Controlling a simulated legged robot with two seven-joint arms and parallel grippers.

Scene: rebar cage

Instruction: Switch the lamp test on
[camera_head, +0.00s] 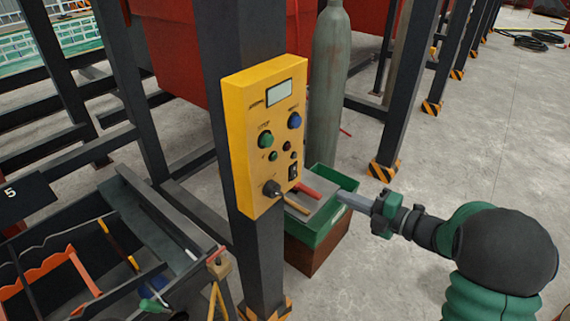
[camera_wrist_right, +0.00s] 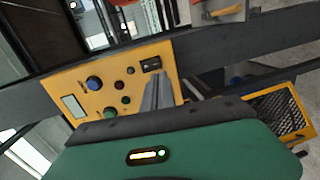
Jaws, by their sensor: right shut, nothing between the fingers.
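The yellow control box (camera_head: 262,135) is fixed to a dark upright post. Its face has a display (camera_head: 279,92), a green button (camera_head: 265,139), a blue button (camera_head: 294,120), small lamps, a black rocker switch (camera_head: 293,172) and a black knob (camera_head: 272,188). Which control is the lamp test I cannot read. My right gripper (camera_head: 342,197) is shut and empty, to the right of the box and apart from it in the head view. In the right wrist view my shut fingers (camera_wrist_right: 158,90) point at the box face (camera_wrist_right: 100,98), near the rocker switch (camera_wrist_right: 150,64). My left gripper is not in view.
A green crate (camera_head: 313,231) with tools stands behind the box, and a grey gas cylinder (camera_head: 328,85) behind that. A dark tool rack (camera_head: 150,225) is at lower left. Striped-foot posts (camera_head: 383,172) stand to the right. Concrete floor is open at right.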

